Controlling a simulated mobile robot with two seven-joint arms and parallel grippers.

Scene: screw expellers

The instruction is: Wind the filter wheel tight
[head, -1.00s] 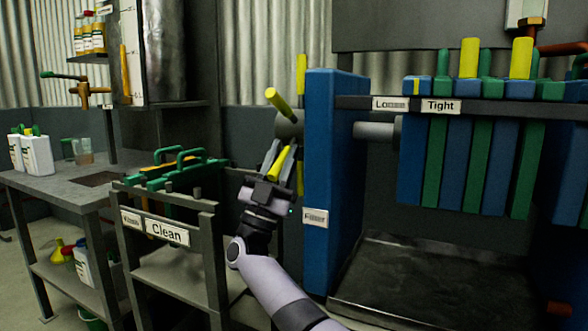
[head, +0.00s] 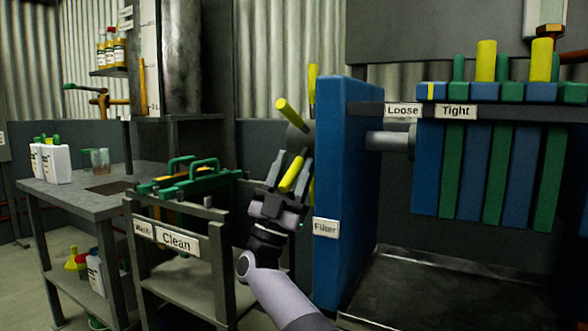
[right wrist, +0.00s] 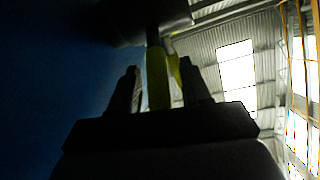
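The filter wheel has a grey hub (head: 299,136) with several yellow spokes, left of the blue press end plate (head: 345,190) labelled Filter. One spoke (head: 289,110) points up left and another (head: 313,80) stands upright. My right gripper (head: 291,160) is below the hub, its fingers on either side of a lower yellow spoke (head: 292,174). In the right wrist view this spoke (right wrist: 158,80) stands between the fingers with gaps on both sides, so the gripper is open. The Loose (head: 402,110) and Tight (head: 456,111) labels are on the side rail. My left gripper is out of view.
A rack labelled Clean (head: 176,240) holding green-handled items stands close to the left of my right arm. A grey workbench (head: 75,190) with white bottles is further left. A dark tray (head: 440,290) lies under the blue and green plates (head: 480,170).

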